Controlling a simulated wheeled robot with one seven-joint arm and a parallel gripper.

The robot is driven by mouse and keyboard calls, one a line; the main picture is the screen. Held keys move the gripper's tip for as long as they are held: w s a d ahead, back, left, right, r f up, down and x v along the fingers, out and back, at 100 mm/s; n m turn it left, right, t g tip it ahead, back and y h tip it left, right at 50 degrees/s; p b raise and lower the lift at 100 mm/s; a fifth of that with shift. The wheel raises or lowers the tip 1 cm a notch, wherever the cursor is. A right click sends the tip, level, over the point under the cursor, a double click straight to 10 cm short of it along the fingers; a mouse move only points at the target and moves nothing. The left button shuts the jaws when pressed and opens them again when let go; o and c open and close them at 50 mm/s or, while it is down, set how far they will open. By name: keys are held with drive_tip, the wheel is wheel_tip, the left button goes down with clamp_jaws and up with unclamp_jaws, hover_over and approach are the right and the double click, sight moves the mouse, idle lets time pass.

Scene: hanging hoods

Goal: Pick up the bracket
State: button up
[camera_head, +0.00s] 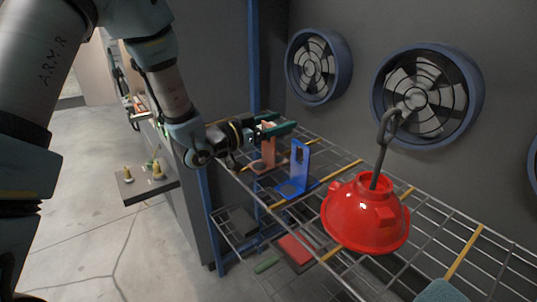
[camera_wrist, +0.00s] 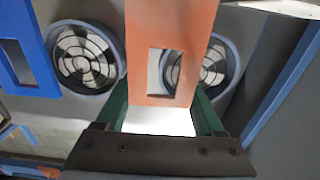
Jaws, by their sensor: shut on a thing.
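An orange bracket (camera_head: 268,152) with a flat base and an upright plate stands upright at the far end of the wire shelf. My gripper (camera_head: 274,128) has its green fingers at the top of the upright plate and is shut on it. In the wrist view the orange plate (camera_wrist: 180,30) with its rectangular slot sits between the green fingers (camera_wrist: 163,95). I cannot tell whether its base touches the shelf. A blue bracket (camera_head: 300,160) of similar shape stands just to the right, apart from my gripper; it also shows in the wrist view (camera_wrist: 22,45).
A red hood (camera_head: 365,218) with a dark hook sits on the wire shelf (camera_head: 432,240) at the right. A blue post (camera_head: 254,60) rises behind my gripper. Round fans (camera_head: 318,67) are on the back wall. A lower shelf holds a red block (camera_head: 296,249).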

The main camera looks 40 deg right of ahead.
clamp_jaws()
drive_tip(key=shift+r, duration=0.1)
idle(0.3)
